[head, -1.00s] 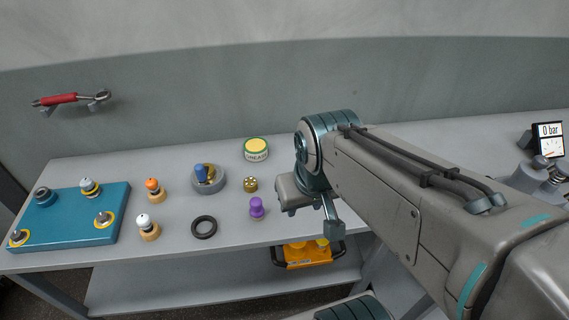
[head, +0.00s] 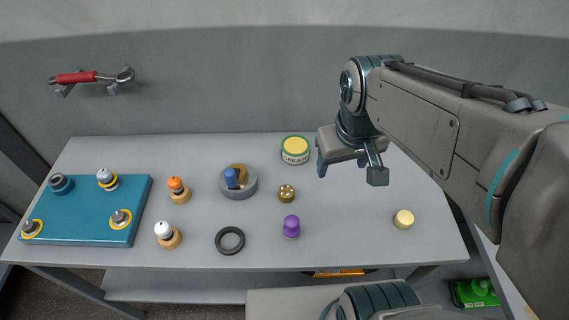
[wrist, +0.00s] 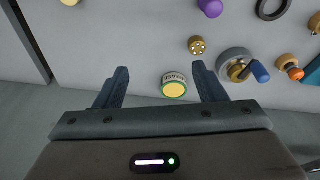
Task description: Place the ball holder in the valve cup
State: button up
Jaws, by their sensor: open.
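A small brass round piece with holes in its top (head: 285,193), which looks like the ball holder, stands on the table; it also shows in the wrist view (wrist: 197,46). To its left is a grey round cup (head: 250,190), probably the valve cup, with a brass part and a blue-ended piece in it; the cup also shows in the wrist view (wrist: 233,53). My gripper (head: 350,170) is open and empty above the table, right of the brass piece.
A green-and-white grease tin (head: 295,150) stands behind the brass piece. A purple knob (head: 291,227), a black ring (head: 229,240) and a pale yellow round piece (head: 403,219) lie nearer the front. Orange and white knobbed pieces stand left, beside a teal block (head: 90,213).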

jog(key=w+a+f+n+g+b, duration=0.2)
jog(key=w+a+f+n+b, duration=0.4)
jog(key=w+a, duration=0.3)
jog(key=p, duration=0.1)
send_over(287, 191)
jog(key=f, duration=0.9)
jog(key=shift+d, duration=0.3)
jog(key=shift+s+a+f, duration=0.1)
jog(key=shift+a+f, duration=0.05)
jog(key=shift+f, duration=1.25)
jog(key=shift+a+f, duration=0.1)
jog(key=shift+f, duration=1.25)
jog(key=c, duration=1.3)
jog(key=shift+r, duration=0.1)
